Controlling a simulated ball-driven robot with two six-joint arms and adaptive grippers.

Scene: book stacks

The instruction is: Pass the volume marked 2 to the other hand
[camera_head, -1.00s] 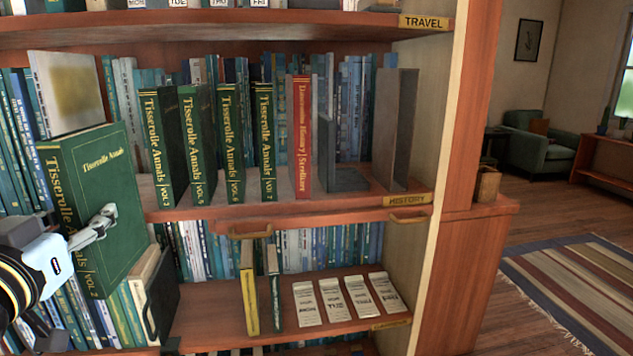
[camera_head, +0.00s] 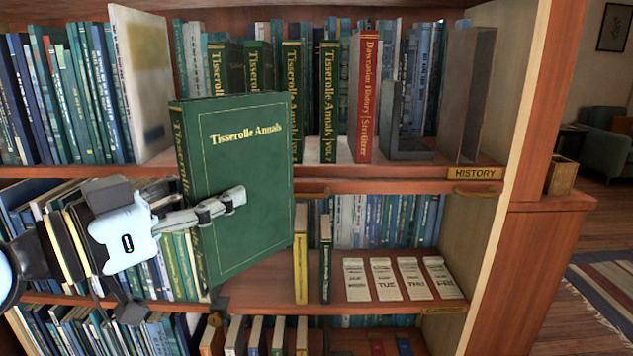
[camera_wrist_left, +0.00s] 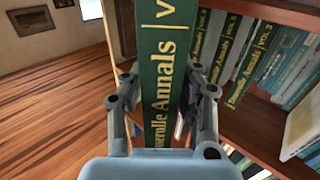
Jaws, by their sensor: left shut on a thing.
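The volume marked 2, a green book (camera_head: 245,180) titled "Tisserolle Annals", is held upright and slightly tilted in front of the shelves in the head view. My left gripper (camera_head: 228,203) is shut on it, one finger lying across its front cover. In the left wrist view the fingers (camera_wrist_left: 163,105) grip both sides of the green book (camera_wrist_left: 160,70), with its gold-lettered spine toward the camera. Its volume number is out of sight now. My right gripper is not in view.
Other green Tisserolle Annals volumes (camera_head: 329,100) and a red book (camera_head: 366,95) stand on the HISTORY shelf (camera_head: 400,172) behind. A grey bookend (camera_head: 405,130) is beside the red book. Weekday cards (camera_head: 384,280) lie on the lower shelf.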

